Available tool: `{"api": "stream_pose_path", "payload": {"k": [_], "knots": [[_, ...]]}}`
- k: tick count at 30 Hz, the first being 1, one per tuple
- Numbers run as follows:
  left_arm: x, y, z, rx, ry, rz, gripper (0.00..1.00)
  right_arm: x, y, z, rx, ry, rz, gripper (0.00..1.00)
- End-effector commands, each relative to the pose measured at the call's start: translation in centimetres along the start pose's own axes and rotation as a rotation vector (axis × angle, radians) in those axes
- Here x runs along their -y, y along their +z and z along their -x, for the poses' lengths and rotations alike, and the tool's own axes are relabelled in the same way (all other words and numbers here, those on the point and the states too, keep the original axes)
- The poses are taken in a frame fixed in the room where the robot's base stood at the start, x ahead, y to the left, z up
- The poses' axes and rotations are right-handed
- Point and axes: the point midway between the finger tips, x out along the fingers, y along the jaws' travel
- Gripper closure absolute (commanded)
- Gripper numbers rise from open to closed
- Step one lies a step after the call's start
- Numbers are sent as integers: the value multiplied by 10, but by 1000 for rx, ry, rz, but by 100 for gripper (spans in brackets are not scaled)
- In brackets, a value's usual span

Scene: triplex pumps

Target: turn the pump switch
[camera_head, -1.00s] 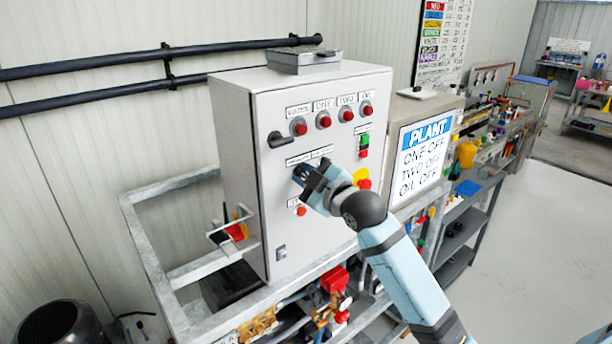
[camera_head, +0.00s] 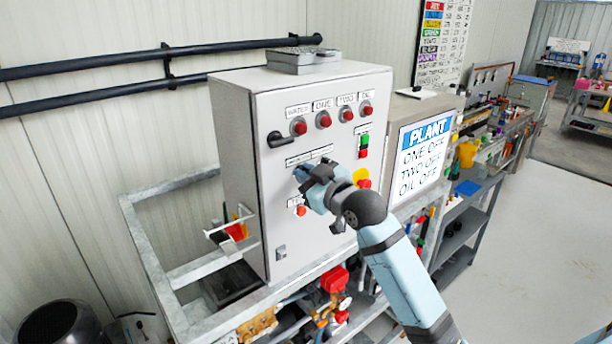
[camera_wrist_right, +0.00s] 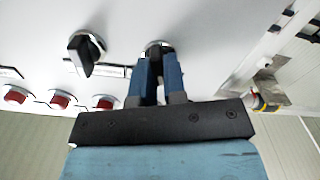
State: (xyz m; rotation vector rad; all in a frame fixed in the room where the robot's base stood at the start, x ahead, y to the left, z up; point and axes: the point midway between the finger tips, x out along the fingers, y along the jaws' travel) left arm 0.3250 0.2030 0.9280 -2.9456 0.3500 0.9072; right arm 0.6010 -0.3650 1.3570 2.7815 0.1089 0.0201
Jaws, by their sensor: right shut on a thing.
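My right gripper (camera_head: 301,175) is at the front of the grey control cabinet (camera_head: 245,150), below the row of red lamps. In the right wrist view its two blue fingers (camera_wrist_right: 157,75) are closed around a switch with a round silvery base (camera_wrist_right: 158,46), mostly hidden between them. A second black switch knob (camera_wrist_right: 86,52) stands free beside it on the panel. In the head view my gripper and wrist cover this part of the panel. The sign (camera_head: 424,150) reads PLANT, ONE OFF, TWO OFF, OIL OFF. My left gripper is not in view.
Red lamps (camera_head: 299,126) line the cabinet top. A metal frame (camera_head: 150,255) surrounds the cabinet.

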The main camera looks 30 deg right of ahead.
Motion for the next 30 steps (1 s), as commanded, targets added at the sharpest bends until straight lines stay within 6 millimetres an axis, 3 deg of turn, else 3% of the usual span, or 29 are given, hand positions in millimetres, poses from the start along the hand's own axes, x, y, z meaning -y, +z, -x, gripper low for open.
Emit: {"api": "stream_pose_path", "payload": {"k": [30], "knots": [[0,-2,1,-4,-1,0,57,-4,2,0,-1,0,-932,100]]}}
